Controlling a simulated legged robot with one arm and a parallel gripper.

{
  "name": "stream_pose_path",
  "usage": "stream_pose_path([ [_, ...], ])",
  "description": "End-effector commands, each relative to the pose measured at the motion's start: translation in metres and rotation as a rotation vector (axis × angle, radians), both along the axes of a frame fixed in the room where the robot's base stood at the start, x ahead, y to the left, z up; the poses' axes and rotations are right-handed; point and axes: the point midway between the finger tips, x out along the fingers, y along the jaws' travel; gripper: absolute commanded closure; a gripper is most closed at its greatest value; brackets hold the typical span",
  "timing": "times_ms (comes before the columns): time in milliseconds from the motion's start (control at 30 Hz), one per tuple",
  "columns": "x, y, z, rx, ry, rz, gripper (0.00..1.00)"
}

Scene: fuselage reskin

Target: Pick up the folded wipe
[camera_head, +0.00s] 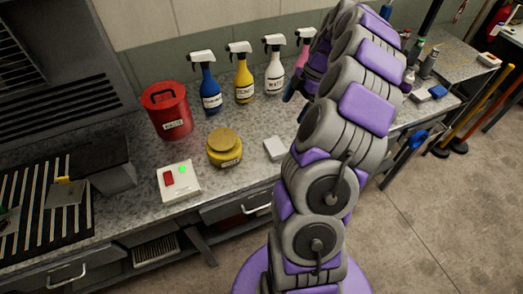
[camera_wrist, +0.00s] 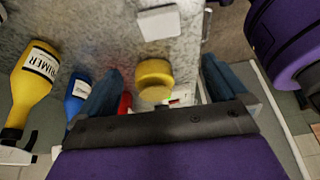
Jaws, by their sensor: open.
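The folded wipe (camera_head: 275,148) looks like a small white rectangle lying flat on the speckled grey counter, just left of my arm and right of the yellow jar. It also shows at the top of the wrist view (camera_wrist: 158,22), beyond the fingertips. My gripper (camera_wrist: 162,66) is open, with its two dark blue fingers spread apart and nothing held between them. It is above the counter, apart from the wipe. In the head view, my arm hides much of the gripper.
A yellow jar (camera_head: 224,149), a white switch box (camera_head: 179,182) and a red waste can (camera_head: 168,112) stand left of the wipe. Spray bottles, including blue (camera_head: 210,90), yellow (camera_head: 243,80) and white (camera_head: 274,75), line the back. Bare counter surrounds the wipe.

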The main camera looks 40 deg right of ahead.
Motion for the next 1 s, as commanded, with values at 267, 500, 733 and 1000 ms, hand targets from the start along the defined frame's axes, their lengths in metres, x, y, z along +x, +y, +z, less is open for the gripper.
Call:
stream_pose_path([
  [267, -0.001, 0.0, -0.029, -0.003, -0.01, 0.014, 0.0],
  [500, 0.003, 0.021, -0.073, -0.003, -0.007, 0.015, 0.0],
  [733, 0.007, 0.031, -0.108, -0.002, -0.01, 0.014, 0.0],
  [1000, 0.008, 0.037, -0.121, -0.005, -0.011, 0.015, 0.0],
])
